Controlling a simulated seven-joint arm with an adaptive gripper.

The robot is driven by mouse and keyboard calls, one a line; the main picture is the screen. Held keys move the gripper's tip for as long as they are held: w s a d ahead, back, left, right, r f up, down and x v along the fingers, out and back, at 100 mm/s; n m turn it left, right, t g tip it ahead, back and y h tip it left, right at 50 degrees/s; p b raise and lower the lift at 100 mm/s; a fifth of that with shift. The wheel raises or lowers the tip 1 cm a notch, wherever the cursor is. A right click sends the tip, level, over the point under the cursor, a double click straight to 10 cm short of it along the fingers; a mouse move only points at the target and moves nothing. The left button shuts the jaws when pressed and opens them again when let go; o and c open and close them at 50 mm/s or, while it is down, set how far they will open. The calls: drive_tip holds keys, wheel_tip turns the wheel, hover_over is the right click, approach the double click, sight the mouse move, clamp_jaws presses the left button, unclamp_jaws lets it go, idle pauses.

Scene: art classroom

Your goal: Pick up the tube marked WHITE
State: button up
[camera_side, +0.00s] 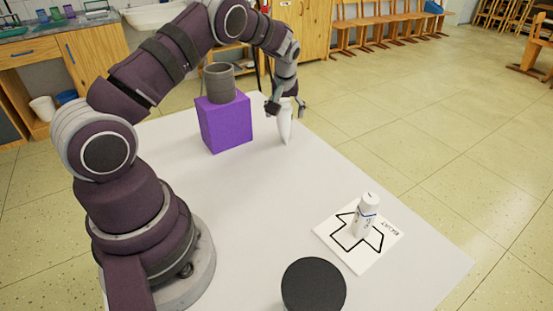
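A slim white tube (285,125) stands near the far edge of the table, below and between the fingers of my gripper (287,106). Its top is wider than its lower end, and no lettering can be read on it. My gripper points down with its fingers spread to either side of the tube's upper part. A gap shows on the right finger's side. A second white tube or bottle (366,216) with a light cap and dark blue marks stands upright on a white card; its lettering is too small to read.
The white card (334,232) has a black outline and lettering. A purple box (225,126) with a grey cup (219,83) on top stands left of my gripper. A black round-topped object (313,286) is at the front edge. The middle of the white table (265,195) is clear.

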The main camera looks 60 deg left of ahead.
clamp_jaws()
idle(0.3)
